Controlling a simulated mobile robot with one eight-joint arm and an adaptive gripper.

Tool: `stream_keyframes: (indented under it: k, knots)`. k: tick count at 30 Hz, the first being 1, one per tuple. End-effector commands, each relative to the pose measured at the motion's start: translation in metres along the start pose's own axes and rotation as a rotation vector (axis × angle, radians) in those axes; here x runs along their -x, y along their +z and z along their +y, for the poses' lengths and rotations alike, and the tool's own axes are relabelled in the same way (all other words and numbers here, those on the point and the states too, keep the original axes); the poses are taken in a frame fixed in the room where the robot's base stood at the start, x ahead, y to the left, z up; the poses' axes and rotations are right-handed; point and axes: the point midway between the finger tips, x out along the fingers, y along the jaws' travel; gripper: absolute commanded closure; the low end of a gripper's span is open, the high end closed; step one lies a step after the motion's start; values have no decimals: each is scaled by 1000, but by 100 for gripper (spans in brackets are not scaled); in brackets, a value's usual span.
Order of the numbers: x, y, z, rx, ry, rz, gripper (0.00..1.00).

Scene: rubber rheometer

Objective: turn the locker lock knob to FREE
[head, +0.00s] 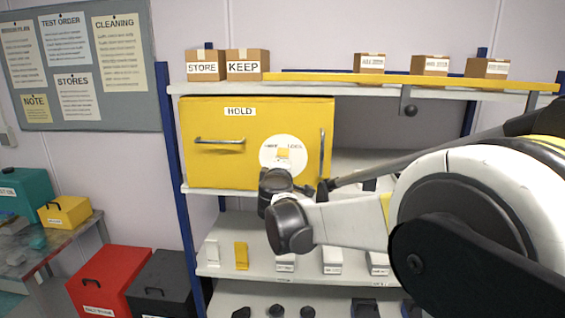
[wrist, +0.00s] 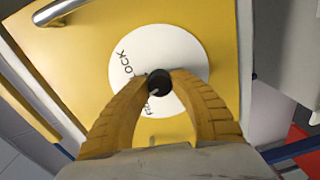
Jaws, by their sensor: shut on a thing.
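The yellow locker (head: 215,160) marked HOLD sits on the upper shelf, its door closed. A white round dial (head: 268,145) is on its front at the right, with lettering partly hidden by my gripper. In the wrist view the dial (wrist: 185,50) reads LOCK on its left; another word lower down is mostly covered by a finger. The dark round knob (wrist: 158,82) is at the dial's middle. My gripper (wrist: 158,88) has its yellow fingers shut on the knob, one on each side. Which way the knob points is not clear.
A bar handle (head: 220,141) is on the locker's left and an upright handle (head: 322,152) is right of the dial. Labelled boxes (head: 243,64) and a yellow beam (head: 400,80) lie above. The shelf below (head: 310,271) holds several small items.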

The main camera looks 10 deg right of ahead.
Motion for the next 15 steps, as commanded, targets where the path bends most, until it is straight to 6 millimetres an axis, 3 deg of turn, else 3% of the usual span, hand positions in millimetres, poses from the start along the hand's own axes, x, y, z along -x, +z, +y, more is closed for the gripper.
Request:
stream_keyframes:
  k: [15]
  knots:
    - [0,-1,0,386,-5,-14,100]
